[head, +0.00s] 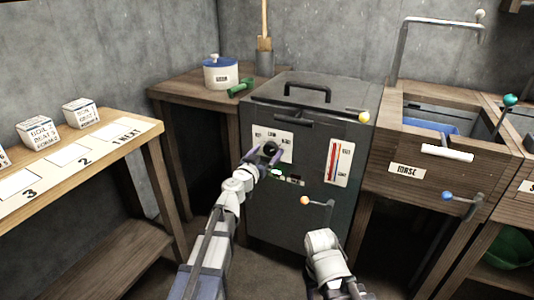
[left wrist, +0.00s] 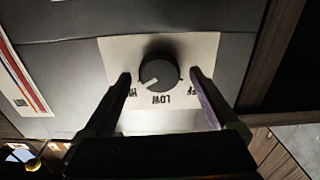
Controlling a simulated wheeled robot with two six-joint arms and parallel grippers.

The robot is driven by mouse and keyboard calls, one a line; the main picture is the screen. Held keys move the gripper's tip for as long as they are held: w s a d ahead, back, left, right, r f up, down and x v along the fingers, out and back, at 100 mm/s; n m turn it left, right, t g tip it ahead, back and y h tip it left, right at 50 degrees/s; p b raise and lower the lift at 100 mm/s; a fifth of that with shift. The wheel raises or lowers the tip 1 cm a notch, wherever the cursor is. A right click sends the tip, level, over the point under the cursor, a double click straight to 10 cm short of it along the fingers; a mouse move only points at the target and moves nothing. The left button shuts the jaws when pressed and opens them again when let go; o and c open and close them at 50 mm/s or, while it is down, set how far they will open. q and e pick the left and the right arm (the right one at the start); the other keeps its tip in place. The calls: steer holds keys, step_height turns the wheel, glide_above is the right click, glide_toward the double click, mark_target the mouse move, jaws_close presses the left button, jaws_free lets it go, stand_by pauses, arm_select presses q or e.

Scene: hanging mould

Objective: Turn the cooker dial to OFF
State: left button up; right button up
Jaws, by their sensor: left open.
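The cooker (head: 346,117) is a dark box with a handled lid and a pale label plate on its front. In the left wrist view the round black dial (left wrist: 160,69) sits on this plate (left wrist: 110,48), which appears upside down. Its white pointer aims lower left, towards the HI side; LOW is below and OFF is at right. My left gripper (head: 268,152) is at the plate in the head view and hides part of it. In the left wrist view its open fingers (left wrist: 160,80) stand either side of the dial, with gaps. My right gripper is out of view.
A red-striped gauge plate (head: 339,163) and an orange-knobbed lever (head: 305,200) are on the cooker front. A table with a white pot (head: 221,74) stands left of it. A wooden basin unit (head: 385,178) stands close at right.

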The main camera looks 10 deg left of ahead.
arm_select(q)
steer(key=c, duration=1.4)
